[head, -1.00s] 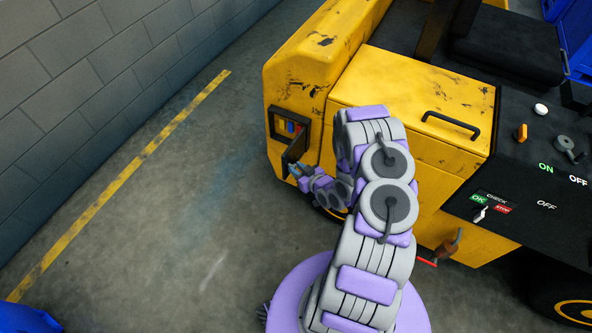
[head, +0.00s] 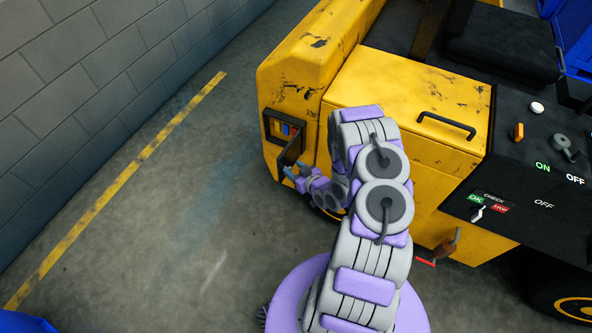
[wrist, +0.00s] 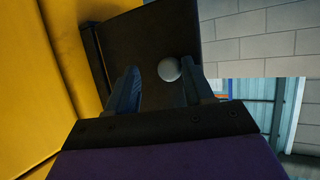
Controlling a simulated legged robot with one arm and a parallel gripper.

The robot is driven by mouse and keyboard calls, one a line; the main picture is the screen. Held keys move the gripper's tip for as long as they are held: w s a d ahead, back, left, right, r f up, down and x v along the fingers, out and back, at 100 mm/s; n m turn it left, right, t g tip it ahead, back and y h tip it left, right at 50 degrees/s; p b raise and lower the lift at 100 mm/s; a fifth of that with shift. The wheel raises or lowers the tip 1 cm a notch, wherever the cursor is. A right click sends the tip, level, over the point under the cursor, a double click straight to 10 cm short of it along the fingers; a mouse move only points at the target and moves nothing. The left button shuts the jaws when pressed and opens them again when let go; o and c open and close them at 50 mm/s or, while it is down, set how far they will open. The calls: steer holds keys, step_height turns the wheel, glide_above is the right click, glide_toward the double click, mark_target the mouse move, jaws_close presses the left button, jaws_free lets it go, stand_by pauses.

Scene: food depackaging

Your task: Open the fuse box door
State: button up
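The fuse box (head: 284,127) is a dark-framed recess in the yellow vehicle's left end, with coloured fuses showing inside. Its dark door (head: 292,151) stands swung out from the box, so it is at least partly open. In the wrist view the door (wrist: 150,38) is a dark panel with a round grey knob (wrist: 169,69). My gripper (wrist: 160,82) has its fingers apart around the knob, with a gap on the knob's left; contact with the right finger is unclear. In the head view my gripper (head: 290,174) is at the door's outer side, and its fingertips are small there.
The yellow vehicle (head: 400,95) fills the right side, with a black control panel (head: 545,190). A grey block wall (head: 80,75) and a yellow floor line (head: 130,170) lie to the left. The floor left of the fuse box is clear.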

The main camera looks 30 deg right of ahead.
steer(key=p+v, duration=0.3)
steer(key=v, duration=1.4)
steer(key=shift+s, duration=0.15)
